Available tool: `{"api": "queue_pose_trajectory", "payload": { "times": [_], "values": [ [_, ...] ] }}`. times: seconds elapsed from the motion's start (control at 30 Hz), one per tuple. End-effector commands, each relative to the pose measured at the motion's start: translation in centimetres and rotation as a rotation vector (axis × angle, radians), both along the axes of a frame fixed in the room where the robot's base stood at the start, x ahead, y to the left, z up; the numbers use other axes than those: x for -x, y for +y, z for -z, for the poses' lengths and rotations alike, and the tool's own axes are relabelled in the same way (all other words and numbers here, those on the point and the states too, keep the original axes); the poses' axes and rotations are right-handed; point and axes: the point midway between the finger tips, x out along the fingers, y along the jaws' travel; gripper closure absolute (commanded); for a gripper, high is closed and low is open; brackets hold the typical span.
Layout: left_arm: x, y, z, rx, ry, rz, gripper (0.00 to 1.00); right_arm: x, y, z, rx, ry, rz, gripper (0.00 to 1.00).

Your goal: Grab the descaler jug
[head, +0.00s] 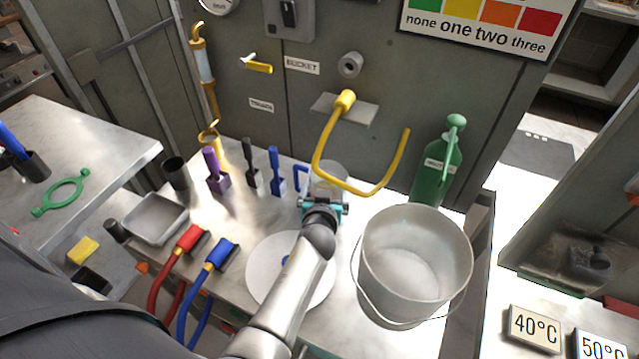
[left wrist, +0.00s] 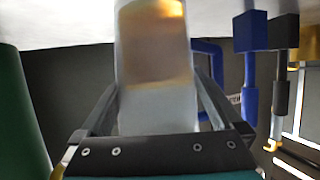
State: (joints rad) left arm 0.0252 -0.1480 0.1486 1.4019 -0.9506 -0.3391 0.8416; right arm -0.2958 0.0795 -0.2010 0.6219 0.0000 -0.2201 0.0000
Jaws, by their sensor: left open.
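A clear jug (head: 328,176) with a blue handle (head: 301,176) stands on the bench below the yellow hose. My left gripper (head: 325,198) is open right in front of it in the head view. In the left wrist view the clear jug (left wrist: 155,75) fills the space between the spread fingers, with an amber patch on it; I cannot tell whether the fingers touch it. A green jug (head: 438,168) with a handle and a small label, too blurred to read, stands to the right, behind the bucket. It also shows in the left wrist view (left wrist: 18,115).
A large white bucket (head: 412,258) stands right of my left arm. A white round plate (head: 262,272) lies under the forearm. A yellow hose (head: 322,148) hangs over the clear jug. Blue and black brushes (head: 277,178) stand left of it, and a grey tray (head: 155,216) lies farther left.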

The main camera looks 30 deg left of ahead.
Motion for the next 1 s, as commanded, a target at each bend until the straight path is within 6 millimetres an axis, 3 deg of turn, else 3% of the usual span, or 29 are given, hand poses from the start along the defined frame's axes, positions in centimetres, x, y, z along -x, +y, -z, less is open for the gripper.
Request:
{"api": "queue_pose_trajectory", "payload": {
  "times": [0.23,0.47,1.0],
  "values": [
    [0.0,0.0,0.0,0.000,0.000,0.000,0.01,-0.2,0.2,0.0,-0.003,-0.003,0.002,0.50],
    [0.0,0.0,0.0,0.000,0.000,0.000,0.27,0.7,0.1,0.0,-0.002,0.010,0.003,0.50],
    [0.0,0.0,0.0,0.000,0.000,0.000,0.88,0.7,-0.1,0.0,0.002,0.010,0.002,0.50]
  ]
}}
